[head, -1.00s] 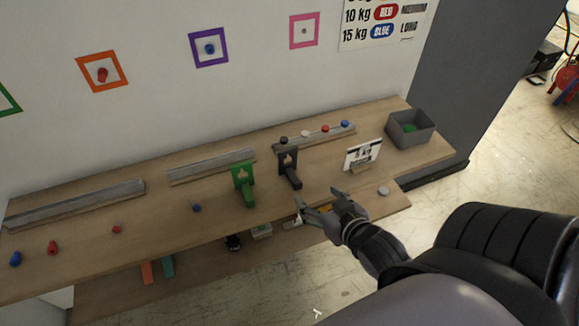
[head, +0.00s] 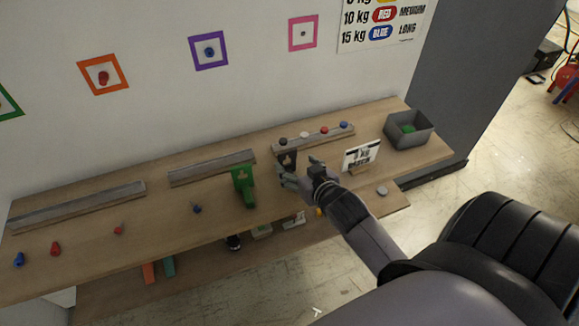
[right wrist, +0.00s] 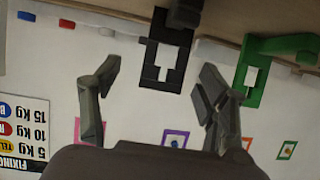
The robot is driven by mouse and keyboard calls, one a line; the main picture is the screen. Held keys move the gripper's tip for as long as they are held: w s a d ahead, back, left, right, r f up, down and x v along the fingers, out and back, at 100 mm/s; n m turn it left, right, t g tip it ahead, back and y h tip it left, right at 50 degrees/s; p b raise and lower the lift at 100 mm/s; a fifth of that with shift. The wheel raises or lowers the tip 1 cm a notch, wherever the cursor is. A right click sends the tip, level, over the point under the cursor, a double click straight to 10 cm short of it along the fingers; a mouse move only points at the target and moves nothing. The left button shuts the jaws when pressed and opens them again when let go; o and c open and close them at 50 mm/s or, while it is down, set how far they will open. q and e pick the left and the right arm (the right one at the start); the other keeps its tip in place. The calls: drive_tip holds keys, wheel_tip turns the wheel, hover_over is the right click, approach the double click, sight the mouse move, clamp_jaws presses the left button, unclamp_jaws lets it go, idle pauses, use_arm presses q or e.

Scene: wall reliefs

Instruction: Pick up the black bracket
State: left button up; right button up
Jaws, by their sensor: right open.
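The black bracket (head: 287,159) stands on the wooden shelf, left of the small white sign, with its lower part hidden behind my right gripper (head: 297,174). In the right wrist view, the bracket (right wrist: 165,62) appears upside down, its slotted plate between and beyond the two spread fingers of my right gripper (right wrist: 155,78). The fingers are open and empty, and I see no contact with the bracket. My left gripper is not in view.
A green bracket (head: 243,186) stands close on the left and also shows in the right wrist view (right wrist: 263,70). Behind is a rail with coloured knobs (head: 314,138). A sign (head: 361,155) and a grey bin (head: 409,130) stand to the right.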

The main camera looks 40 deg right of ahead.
sight(287, 165)
drive_tip(key=shift+w+f, duration=0.2)
drive_tip(key=shift+w, duration=0.3)
drive_tip(key=x, duration=0.1)
drive_tip(key=p+x, duration=0.1)
drive_tip(key=x, duration=0.1)
drive_tip(key=shift+a+f+p, duration=0.15)
drive_tip(key=shift+a+p, duration=0.1)
drive_tip(key=shift+p, duration=0.05)
drive_tip(key=shift+w+d+f, duration=0.1)
drive_tip(key=shift+w+f, duration=0.25)
drive_tip(key=shift+w, duration=0.2)
drive_tip(key=shift+s, duration=0.1)
drive_tip(key=shift+c, duration=0.3)
drive_tip(key=shift+r, duration=0.1)
drive_tip(key=c, duration=1.3)
